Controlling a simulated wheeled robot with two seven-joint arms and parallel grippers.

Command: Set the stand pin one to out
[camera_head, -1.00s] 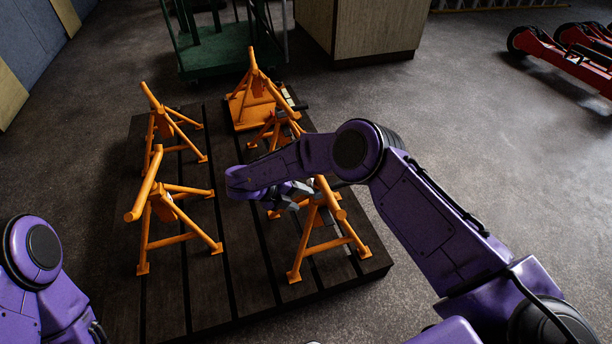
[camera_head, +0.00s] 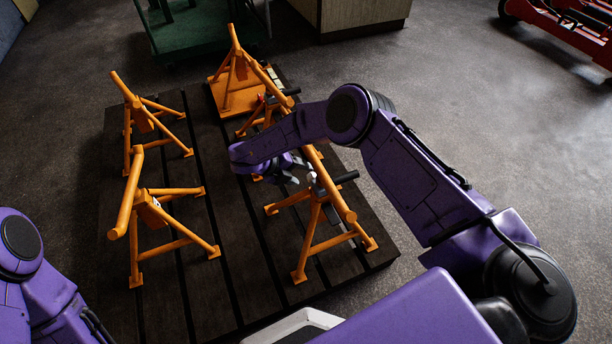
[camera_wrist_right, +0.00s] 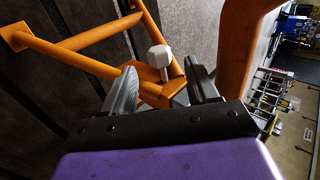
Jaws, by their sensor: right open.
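Orange stands rest on a dark slatted pallet. My right gripper (camera_head: 292,171) is open beside the upper left of this stand. In the right wrist view, its two dark fingers (camera_wrist_right: 161,88) are spread. A light grey hexagonal pin head (camera_wrist_right: 158,57) shows between and beyond the fingertips, against an orange stand part. I cannot tell whether the fingers touch it. My left gripper is out of view.
Two more stands (camera_head: 165,222) (camera_head: 140,112) are on the pallet's left, and others (camera_head: 238,75) are at the back right. The pallet (camera_head: 235,240) is bare down the middle. A green cart (camera_head: 190,35) and a wooden cabinet (camera_head: 365,14) stand behind. Red jacks (camera_head: 565,35) are at upper right.

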